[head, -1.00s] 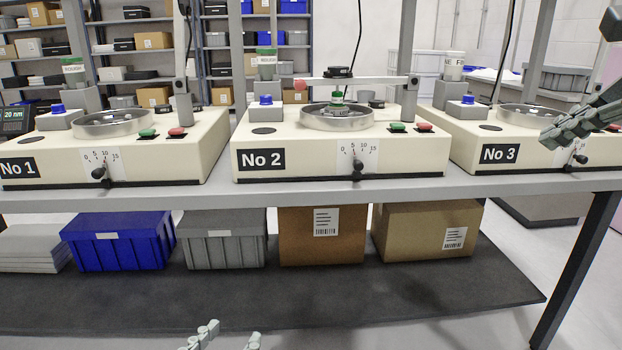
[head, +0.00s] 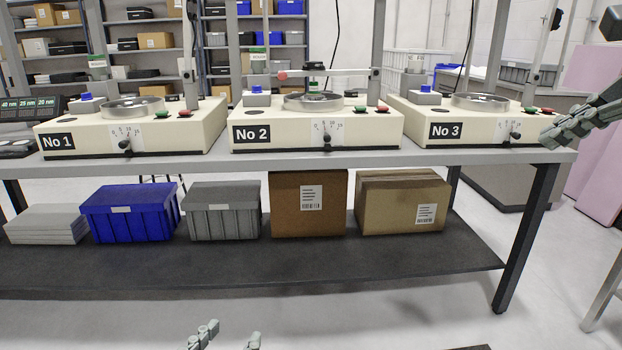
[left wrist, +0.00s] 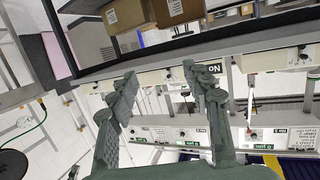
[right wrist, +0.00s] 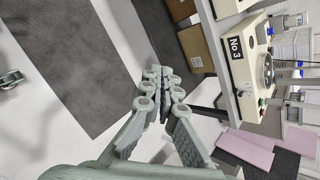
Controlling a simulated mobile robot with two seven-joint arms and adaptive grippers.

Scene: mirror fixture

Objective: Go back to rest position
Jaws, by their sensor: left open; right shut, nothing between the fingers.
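My left gripper (head: 226,338) shows at the bottom edge of the head view, low in front of the bench, with its two fingers apart and nothing between them. In the left wrist view its open fingers (left wrist: 160,85) point toward the bench. My right gripper (head: 570,132) is at the right of the head view, in front of the right end of the bench near the No 3 machine (head: 455,130). In the right wrist view its fingertips (right wrist: 160,75) are together and empty. The No 1 machine (head: 95,140) and No 2 machine (head: 285,135) stand apart from both grippers.
The bench top (head: 200,157) carries the machines. On its lower shelf (head: 330,262) are a blue crate (head: 130,218), a grey crate (head: 222,215) and two cardboard boxes (head: 308,222) (head: 405,210). Open floor lies in front. A pink panel (head: 600,160) stands at right.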

